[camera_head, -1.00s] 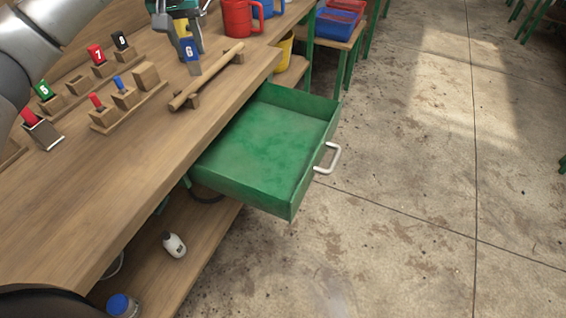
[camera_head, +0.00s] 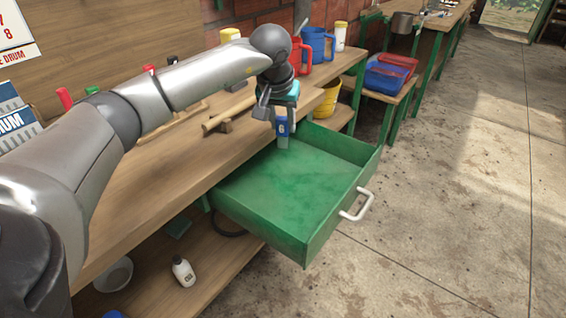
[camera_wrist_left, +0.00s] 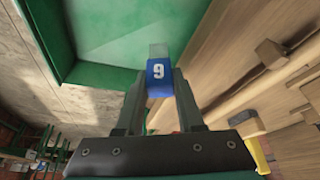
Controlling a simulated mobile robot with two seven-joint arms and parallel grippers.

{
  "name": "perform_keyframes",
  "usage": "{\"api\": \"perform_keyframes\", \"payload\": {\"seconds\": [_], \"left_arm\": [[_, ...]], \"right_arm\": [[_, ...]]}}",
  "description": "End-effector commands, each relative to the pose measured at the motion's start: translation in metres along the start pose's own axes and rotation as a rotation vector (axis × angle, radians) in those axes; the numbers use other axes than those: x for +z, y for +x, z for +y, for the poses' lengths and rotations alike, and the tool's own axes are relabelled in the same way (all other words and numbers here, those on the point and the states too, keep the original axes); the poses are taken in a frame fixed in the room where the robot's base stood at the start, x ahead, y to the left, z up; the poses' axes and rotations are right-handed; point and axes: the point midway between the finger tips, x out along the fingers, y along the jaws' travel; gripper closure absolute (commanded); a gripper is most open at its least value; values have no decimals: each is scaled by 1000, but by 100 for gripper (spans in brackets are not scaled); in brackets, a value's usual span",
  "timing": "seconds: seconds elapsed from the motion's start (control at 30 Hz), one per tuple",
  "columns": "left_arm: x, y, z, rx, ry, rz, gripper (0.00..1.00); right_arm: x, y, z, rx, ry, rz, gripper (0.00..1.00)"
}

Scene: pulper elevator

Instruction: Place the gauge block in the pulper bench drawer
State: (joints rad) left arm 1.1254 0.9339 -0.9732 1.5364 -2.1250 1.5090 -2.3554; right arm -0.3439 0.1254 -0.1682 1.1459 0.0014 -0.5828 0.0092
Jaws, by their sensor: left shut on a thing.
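The gauge block (camera_head: 282,128) has a blue top marked 6 and a plain grey lower end. My left gripper (camera_head: 283,116) is shut on its blue part and holds it upright, over the inner corner of the drawer beside the bench edge. In the left wrist view the gauge block (camera_wrist_left: 158,72) sits between the fingers (camera_wrist_left: 159,84), its grey end against the green drawer (camera_wrist_left: 110,22). The green drawer (camera_head: 330,220) is pulled out and looks empty. Whether the block touches the drawer floor I cannot tell. My right gripper is not in view.
The wooden bench (camera_head: 160,190) carries a wooden rail (camera_head: 230,112) left of the gripper, and red (camera_head: 300,58) and blue (camera_head: 318,44) jugs behind. A yellow bucket (camera_head: 328,98) stands beyond the drawer. A white handle (camera_head: 358,205) projects from its front. The floor right is clear.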

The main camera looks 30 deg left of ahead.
Motion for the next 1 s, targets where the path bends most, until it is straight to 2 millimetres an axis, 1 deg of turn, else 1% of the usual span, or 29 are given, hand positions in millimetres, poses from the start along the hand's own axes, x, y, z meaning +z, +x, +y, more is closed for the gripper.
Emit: {"api": "perform_keyframes", "payload": {"seconds": [0.03,0.3,0.4,0.63,0.8,0.9,1.0], "left_arm": [[5,12,0,-1,0,-2,100],[22,52,0,-1,-1,-1,100],[25,61,0,0,-1,-2,100],[29,71,0,0,-1,0,100],[37,89,0,0,-1,-1,100],[40,96,0,0,-1,-2,100],[41,99,0,0,-1,0,100]], "right_arm": [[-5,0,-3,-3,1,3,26],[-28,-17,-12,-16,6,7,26],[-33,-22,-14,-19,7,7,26],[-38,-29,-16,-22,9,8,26],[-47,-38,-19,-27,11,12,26],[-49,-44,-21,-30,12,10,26],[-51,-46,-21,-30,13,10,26]]}}
